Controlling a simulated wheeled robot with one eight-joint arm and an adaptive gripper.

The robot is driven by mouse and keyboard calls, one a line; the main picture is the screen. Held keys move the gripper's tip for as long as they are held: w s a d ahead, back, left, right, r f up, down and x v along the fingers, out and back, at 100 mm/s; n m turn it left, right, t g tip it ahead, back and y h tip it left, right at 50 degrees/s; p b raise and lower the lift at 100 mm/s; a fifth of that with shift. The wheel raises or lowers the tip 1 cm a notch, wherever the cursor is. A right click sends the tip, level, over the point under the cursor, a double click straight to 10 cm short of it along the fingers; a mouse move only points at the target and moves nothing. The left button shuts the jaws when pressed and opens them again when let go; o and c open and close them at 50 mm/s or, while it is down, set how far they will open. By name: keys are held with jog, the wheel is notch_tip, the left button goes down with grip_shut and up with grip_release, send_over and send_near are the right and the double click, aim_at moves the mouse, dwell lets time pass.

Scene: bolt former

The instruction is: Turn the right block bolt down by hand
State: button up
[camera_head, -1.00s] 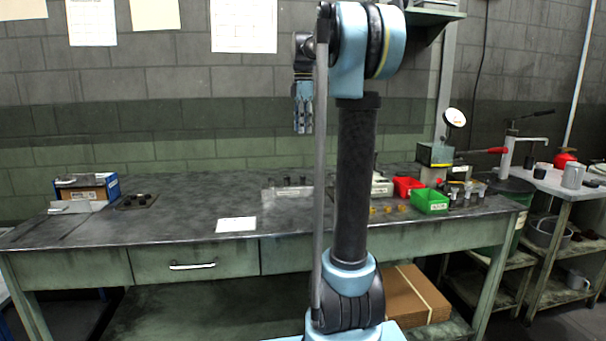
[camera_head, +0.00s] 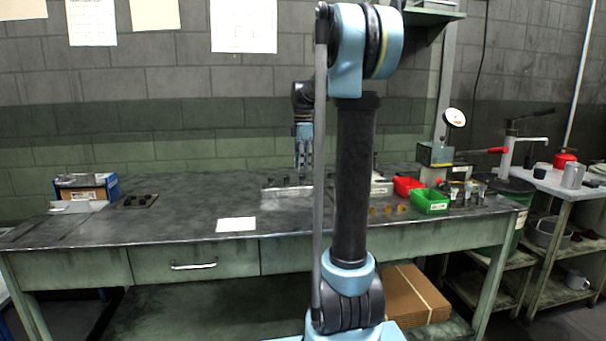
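A pale metal block (camera_head: 285,198) sits on the bench near its middle, with a row of small dark bolts standing on top. The right block bolt (camera_head: 303,180) is at the right end of that row, close to my arm's rod. My gripper (camera_head: 303,167) points straight down, its fingertips just above or at the right bolt. At this size I cannot tell whether the fingers touch the bolt or how far apart they are. My arm hides the bench just right of the block.
A white card (camera_head: 236,224) lies in front of the block. A red bin (camera_head: 408,186) and a green bin (camera_head: 430,202) stand to the right, with a dial gauge (camera_head: 454,117) behind. A blue box (camera_head: 88,187) is far left.

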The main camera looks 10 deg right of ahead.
aim_at(303, 176)
jog(key=shift+f, duration=1.65)
jog(key=shift+c, duration=0.2)
jog(key=shift+d, duration=0.1)
grip_shut()
